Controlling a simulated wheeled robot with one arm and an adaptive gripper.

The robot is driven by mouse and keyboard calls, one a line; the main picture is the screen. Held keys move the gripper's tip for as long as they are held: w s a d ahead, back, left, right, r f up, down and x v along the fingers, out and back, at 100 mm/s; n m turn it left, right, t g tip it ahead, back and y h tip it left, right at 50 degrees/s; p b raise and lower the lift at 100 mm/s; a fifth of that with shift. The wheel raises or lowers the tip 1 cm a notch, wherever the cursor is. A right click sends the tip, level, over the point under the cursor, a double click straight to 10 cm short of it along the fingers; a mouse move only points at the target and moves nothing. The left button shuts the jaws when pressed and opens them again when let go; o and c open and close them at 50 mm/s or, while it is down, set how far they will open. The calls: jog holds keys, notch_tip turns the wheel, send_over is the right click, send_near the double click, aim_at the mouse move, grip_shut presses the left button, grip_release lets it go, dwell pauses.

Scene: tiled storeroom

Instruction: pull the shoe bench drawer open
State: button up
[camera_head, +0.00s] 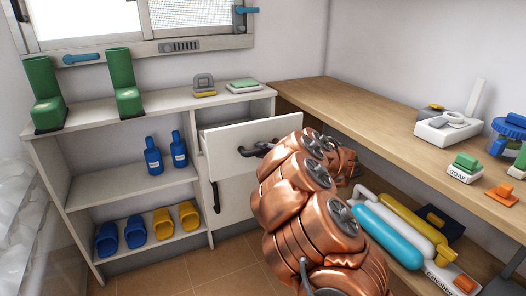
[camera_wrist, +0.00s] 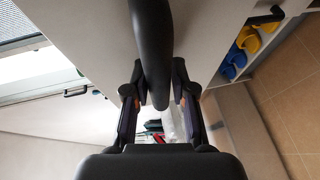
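The white shoe bench (camera_head: 115,185) stands against the back wall in the head view. Its upper right drawer (camera_head: 226,139) is pulled partway out, with its front standing clear of the bench and a gap above it. The dark drawer handle (camera_head: 250,151) is on that front, partly covered by my arm. In the wrist view the dark curved handle (camera_wrist: 152,45) runs between the two fingers of my gripper (camera_wrist: 157,85). The fingertips lie against both sides of it. In the head view my copper arm hides most of the gripper.
A white door (camera_head: 236,197) with a dark handle is below the drawer. Green boots (camera_head: 122,83) stand on top; blue bottles (camera_head: 153,157) and slippers (camera_head: 135,231) are on the shelves. A wooden counter (camera_head: 370,105) with several items bounds the right. Tiled floor (camera_head: 190,272) is clear in front.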

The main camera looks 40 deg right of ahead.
jog(key=o, duration=0.3)
jog(key=shift+o, duration=0.2)
jog(key=v, duration=1.2)
dwell(0.3)
